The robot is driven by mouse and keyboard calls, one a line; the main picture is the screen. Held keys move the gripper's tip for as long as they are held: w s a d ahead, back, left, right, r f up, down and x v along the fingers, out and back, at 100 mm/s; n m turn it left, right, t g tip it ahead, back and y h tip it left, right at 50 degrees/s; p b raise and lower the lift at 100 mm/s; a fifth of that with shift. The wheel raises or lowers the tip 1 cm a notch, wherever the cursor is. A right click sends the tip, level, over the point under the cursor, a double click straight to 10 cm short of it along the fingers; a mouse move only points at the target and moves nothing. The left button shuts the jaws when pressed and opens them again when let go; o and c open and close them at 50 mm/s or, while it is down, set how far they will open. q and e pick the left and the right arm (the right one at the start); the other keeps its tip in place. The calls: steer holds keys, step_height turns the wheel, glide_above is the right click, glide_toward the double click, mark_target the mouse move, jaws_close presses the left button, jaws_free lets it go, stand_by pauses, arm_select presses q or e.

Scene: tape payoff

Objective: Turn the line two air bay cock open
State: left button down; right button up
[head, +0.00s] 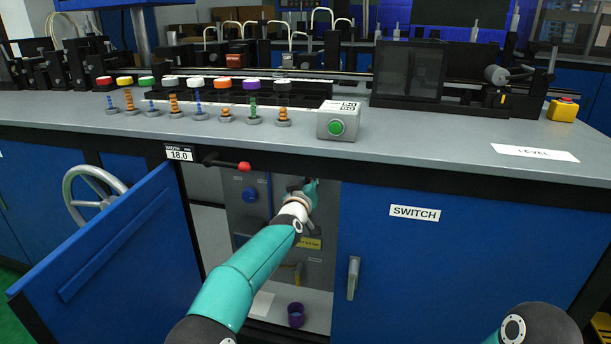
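The open bay (235,225) under the bench holds a grey panel. A blue round knob (249,194) is on its left, and a yellow label (308,243) with unreadable text is lower right. A small yellowish handle or pipe (298,272) shows below the label. I cannot tell which fitting is the line two cock. My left arm reaches into the bay, and its dark gripper (303,188) is at the panel's upper part, right of the blue knob. Its fingers are small and partly hidden, so contact and opening are unclear. My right arm shows only at the bottom right; its gripper is out of view.
The blue door (115,255) stands open at the left, with a handwheel (92,196) behind it. A red-tipped lever (228,164) sticks out under the bench edge. A purple cup (296,314) stands on the bay floor. The SWITCH door (430,255) is shut at the right.

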arm_select(q)
steer(key=n, duration=0.2)
steer(key=d+r+n, duration=0.1)
steer(key=shift+s+n, duration=0.15)
steer(key=shift+n, duration=0.25)
steer(key=shift+s+d+r+n+p, duration=0.1)
steer(key=shift+d+r+n+p, duration=0.3)
steer(key=shift+n, duration=1.2)
steer(key=shift+d+r+n+p, duration=0.1)
steer(key=shift+r+n+p, duration=0.35)
steer(key=shift+n, duration=1.15)
steer(key=shift+s+d+r+n+p, duration=0.15)
steer(key=shift+r+n, duration=0.5)
steer(key=shift+n, duration=0.95)
steer(key=shift+w, duration=0.1)
steer(key=c, duration=1.2)
jaws_free()
steer(key=shift+c, duration=0.2)
steer(key=shift+o, duration=0.6)
steer(key=shift+r, duration=0.1)
steer(key=shift+d, duration=0.15)
